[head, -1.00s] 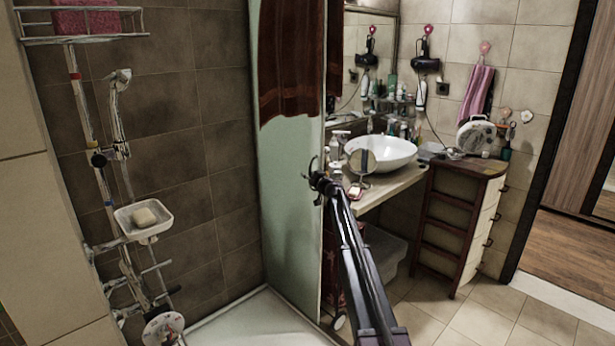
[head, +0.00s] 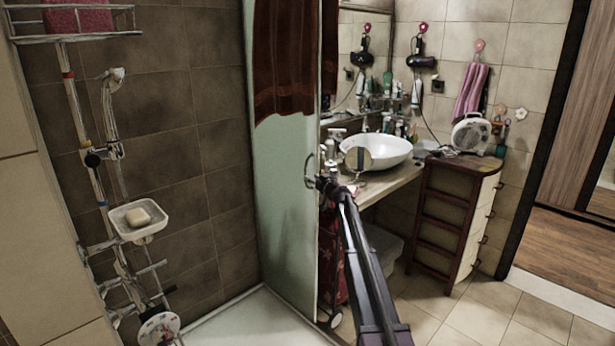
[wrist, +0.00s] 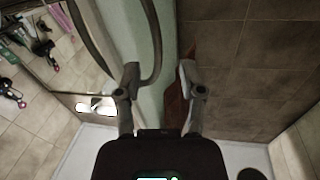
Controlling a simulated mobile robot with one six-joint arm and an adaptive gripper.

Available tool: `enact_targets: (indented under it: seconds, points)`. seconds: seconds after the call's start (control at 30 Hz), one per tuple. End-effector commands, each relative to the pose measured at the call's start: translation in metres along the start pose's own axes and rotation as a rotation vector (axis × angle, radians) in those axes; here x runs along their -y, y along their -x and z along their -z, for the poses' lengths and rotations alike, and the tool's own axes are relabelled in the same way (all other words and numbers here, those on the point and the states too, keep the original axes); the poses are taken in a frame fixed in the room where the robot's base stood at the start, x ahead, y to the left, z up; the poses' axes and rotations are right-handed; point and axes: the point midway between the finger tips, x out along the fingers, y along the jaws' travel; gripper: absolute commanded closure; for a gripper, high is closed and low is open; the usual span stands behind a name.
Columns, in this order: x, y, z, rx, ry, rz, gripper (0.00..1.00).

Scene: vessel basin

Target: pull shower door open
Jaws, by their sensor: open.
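The shower door (head: 284,205) is a tall pale green frosted glass panel at the centre of the head view, with a dark red towel (head: 290,60) over its upper part. A dark curved handle (head: 308,172) sits near its right edge. My gripper (head: 320,181) is beside the handle at the door's edge. In the wrist view the open fingers (wrist: 160,72) lie over the door (wrist: 169,30), and the curved handle (wrist: 155,55) reaches between them, close to the left finger. Whether a finger touches it, I cannot tell.
A white shower tray (head: 255,318) lies left of the door, below a shower rail with a soap dish (head: 139,220). To the right are a washbasin (head: 378,151) and a wooden drawer cabinet (head: 452,210). Tiled floor (head: 480,315) is free at the lower right.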

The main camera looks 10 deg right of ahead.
Motion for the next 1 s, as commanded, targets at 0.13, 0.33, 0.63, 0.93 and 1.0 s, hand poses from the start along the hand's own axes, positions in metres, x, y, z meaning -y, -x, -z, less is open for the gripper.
enact_targets:
  seconds: [0.13, 0.33, 0.63, 0.93, 1.0]
  points:
    - [0.001, 0.028, 0.0, 0.0, 0.0, 0.0, 0.49]
    - [0.002, 0.049, 0.0, 0.0, 0.0, 0.001, 0.49]
    - [0.001, 0.057, 0.0, 0.0, 0.0, 0.001, 0.49]
    - [0.003, 0.058, -0.001, 0.002, 0.0, 0.004, 0.49]
    - [0.008, 0.06, -0.002, 0.01, -0.002, 0.013, 0.49]
